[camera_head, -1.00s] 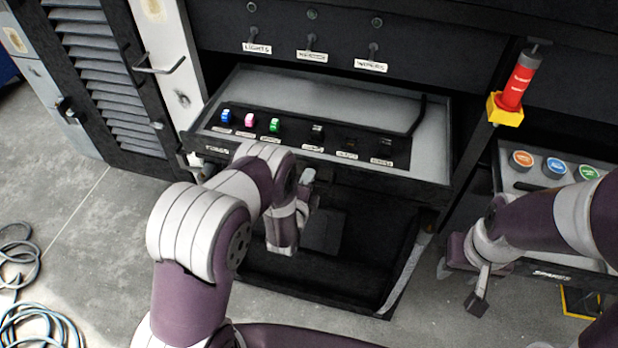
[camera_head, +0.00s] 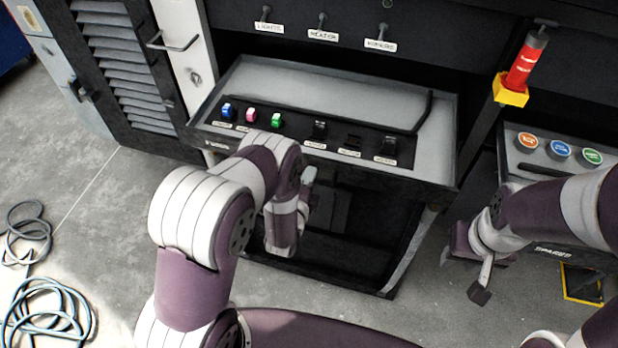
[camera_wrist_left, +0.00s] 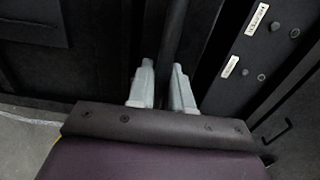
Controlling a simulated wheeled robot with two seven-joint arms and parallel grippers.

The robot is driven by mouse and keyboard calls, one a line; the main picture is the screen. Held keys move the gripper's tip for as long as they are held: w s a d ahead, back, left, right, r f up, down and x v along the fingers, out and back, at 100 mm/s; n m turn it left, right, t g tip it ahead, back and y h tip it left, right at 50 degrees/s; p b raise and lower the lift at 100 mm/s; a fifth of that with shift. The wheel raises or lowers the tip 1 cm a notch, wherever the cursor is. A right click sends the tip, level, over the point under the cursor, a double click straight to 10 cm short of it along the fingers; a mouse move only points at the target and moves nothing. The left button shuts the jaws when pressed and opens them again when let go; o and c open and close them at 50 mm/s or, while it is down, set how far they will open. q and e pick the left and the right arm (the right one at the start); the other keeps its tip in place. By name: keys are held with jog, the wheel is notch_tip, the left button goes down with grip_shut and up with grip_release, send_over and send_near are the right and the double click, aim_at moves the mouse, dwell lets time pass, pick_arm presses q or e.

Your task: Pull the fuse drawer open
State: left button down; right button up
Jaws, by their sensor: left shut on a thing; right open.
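The fuse drawer (camera_head: 340,90) is out of the dark cabinet, its grey tray showing. A black strip on it carries a blue fuse (camera_head: 227,110), a pink fuse (camera_head: 251,114), a green fuse (camera_head: 276,121) and black labelled parts to the right. My left gripper (camera_head: 305,185) is low at the drawer's front, partly hidden by its own wrist. In the left wrist view its pale fingers (camera_wrist_left: 163,68) are shut on a dark bar (camera_wrist_left: 173,35), apparently the drawer's handle. My right gripper (camera_head: 474,268) is open and empty, right of the drawer.
A second unit (camera_head: 545,185) with orange, blue and green round caps is at right. A red cylinder (camera_head: 522,65) in a yellow holder hangs above it. A louvred door (camera_head: 130,60) stands at left. Coiled cable (camera_head: 45,310) lies on the floor, lower left.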

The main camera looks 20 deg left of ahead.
pick_arm(q)
jog(key=c, duration=1.2)
grip_release()
jog(key=shift+s+r, duration=0.15)
jog(key=shift+s, duration=0.2)
jog(key=p+v, duration=0.4)
jog(key=v, duration=0.8)
